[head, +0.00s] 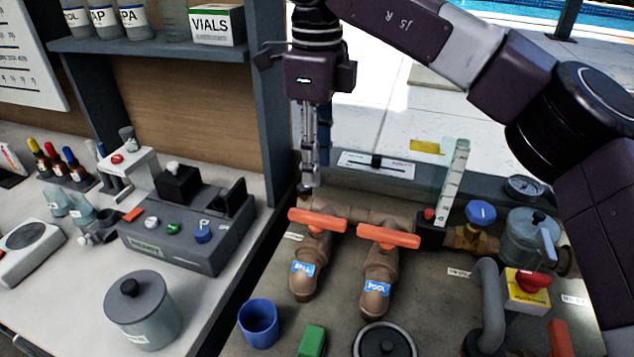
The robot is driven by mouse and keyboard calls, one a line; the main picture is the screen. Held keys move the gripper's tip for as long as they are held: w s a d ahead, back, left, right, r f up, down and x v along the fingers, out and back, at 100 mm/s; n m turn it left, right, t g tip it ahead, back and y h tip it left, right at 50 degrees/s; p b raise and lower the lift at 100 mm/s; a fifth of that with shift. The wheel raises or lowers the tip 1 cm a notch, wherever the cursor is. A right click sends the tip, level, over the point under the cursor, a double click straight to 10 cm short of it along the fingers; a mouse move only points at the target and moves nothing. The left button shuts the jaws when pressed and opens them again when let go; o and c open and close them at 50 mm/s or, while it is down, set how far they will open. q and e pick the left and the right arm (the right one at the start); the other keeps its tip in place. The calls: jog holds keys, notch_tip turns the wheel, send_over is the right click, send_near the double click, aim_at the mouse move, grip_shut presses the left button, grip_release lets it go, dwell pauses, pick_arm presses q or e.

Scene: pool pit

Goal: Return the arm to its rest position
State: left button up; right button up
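My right arm comes in from the upper right of the head view. Its gripper (309,180) points down over the back of the pipework panel. The fingers are seen nearly edge-on, close together, and I cannot tell whether they are open or shut. The fingertips are just above and behind the left orange valve handle (318,220); I cannot tell whether they touch anything. The right orange handle (388,236) lies to their right. Both handles lie roughly crosswise on brown pipes with blue labels. My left gripper is not in view.
A dark post (278,110) and a shelf (160,47) with a VIALS box (217,26) stand left of the gripper. A clear upright flow tube (453,182), blue knob (480,212) and red emergency button (533,281) stand to the right. A blue cup (258,323) is at the front.

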jog(key=shift+r, duration=0.65)
jog(key=shift+r, duration=0.1)
